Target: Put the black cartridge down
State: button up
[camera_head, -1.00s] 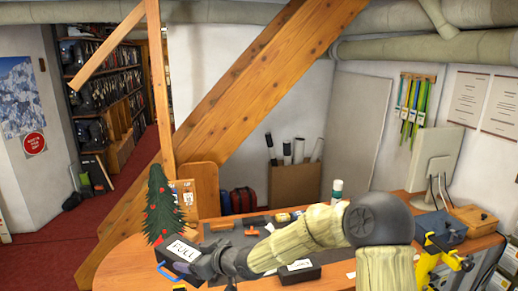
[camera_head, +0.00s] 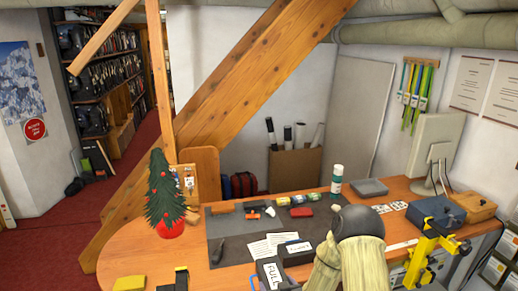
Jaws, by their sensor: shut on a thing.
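The black cartridge (camera_head: 271,273), a dark box with a white label reading FULL, is at the bottom edge of the head view, just in front of the dark mat. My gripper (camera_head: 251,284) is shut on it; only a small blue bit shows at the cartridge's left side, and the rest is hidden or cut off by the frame. My sleeved arm comes in from the right of the cartridge. Whether the cartridge touches the bench cannot be told. A second black box (camera_head: 297,254) with a white label rests on the mat just behind it.
The dark mat (camera_head: 228,246) bears papers (camera_head: 262,249) and several small items along its back. A small decorated tree (camera_head: 164,195) stands left. Bare wood (camera_head: 140,258) lies at the front left, near a yellow block (camera_head: 129,283). A yellow tool (camera_head: 436,250) stands right.

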jog(key=s+d+f+m+h, duration=0.3)
jog(key=s+d+f, duration=0.15)
jog(key=d, duration=0.55)
notch_tip(320, 180, down, 21)
jog(key=b, duration=2.1)
jog(key=shift+w+a+t, duration=0.25)
jog(key=shift+t, duration=0.05)
jog(key=shift+r, duration=0.15)
jog(key=s+f, duration=0.4)
jog(key=f, duration=0.1)
jog(key=shift+s+f, duration=0.2)
